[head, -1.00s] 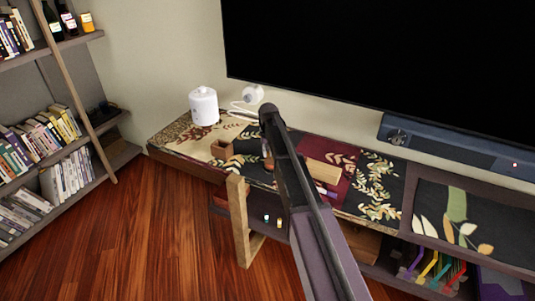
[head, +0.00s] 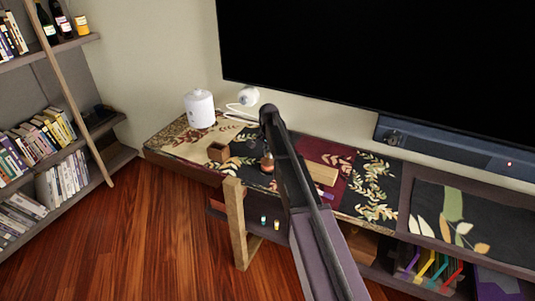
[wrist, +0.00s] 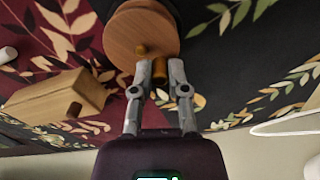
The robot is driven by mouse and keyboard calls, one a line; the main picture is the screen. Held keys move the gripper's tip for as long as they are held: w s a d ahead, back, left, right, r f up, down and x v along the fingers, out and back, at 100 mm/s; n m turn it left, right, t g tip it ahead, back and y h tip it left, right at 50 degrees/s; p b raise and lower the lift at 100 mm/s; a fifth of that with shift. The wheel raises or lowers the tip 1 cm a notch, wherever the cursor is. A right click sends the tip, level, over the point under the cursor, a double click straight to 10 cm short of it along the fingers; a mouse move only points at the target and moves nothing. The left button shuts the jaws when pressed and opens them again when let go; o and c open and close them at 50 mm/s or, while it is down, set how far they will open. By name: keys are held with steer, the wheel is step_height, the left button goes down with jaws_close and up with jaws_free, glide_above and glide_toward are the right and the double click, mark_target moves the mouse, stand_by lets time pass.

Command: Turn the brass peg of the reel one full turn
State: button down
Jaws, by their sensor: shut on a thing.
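The reel (wrist: 135,30) is a round wooden disc, seen from above in the wrist view. Its brass peg (wrist: 160,66) stands near the disc's edge. A smaller brass knob (wrist: 141,49) sits beside it on the disc. My gripper (wrist: 160,74) is shut on the brass peg, with one fingertip on each side. In the head view, the reel (head: 267,163) shows only in part, just left of my arm; my fingertips are hidden there.
A wooden block (wrist: 58,100) lies near the reel. A large black screen (head: 370,75) rises behind.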

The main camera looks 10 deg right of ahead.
steer(key=shift+d+m, duration=0.1)
steer(key=shift+m, duration=0.2)
steer(key=c, duration=0.6)
jaws_free()
steer(key=shift+c, duration=0.2)
